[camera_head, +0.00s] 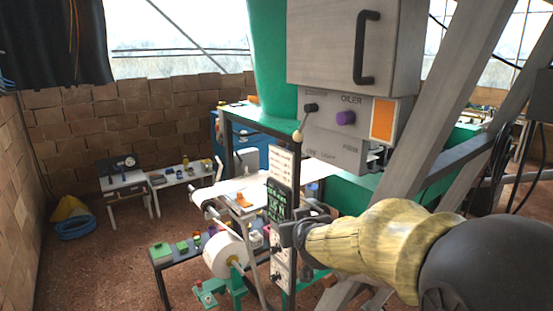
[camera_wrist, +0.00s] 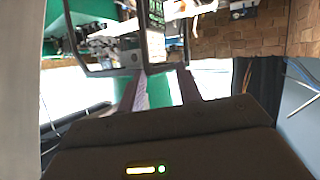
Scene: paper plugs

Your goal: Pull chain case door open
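A grey box door (camera_head: 325,40) with a black bar handle (camera_head: 364,48) is at the top of the head view; it looks shut. I see no label naming it as the chain case. My gripper (camera_head: 288,233) is below the door and handle, well apart from them, pointing left. In the wrist view its two fingers (camera_wrist: 160,88) stand apart with nothing between them. The handle cannot be made out in the wrist view.
Below the door is a panel with a black lever (camera_head: 310,107), a purple knob (camera_head: 345,118) and an orange plate (camera_head: 383,119). A slanted grey beam (camera_head: 440,120) stands right of it. A white roll (camera_head: 224,255) and a dark sign (camera_head: 279,200) are left of my gripper.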

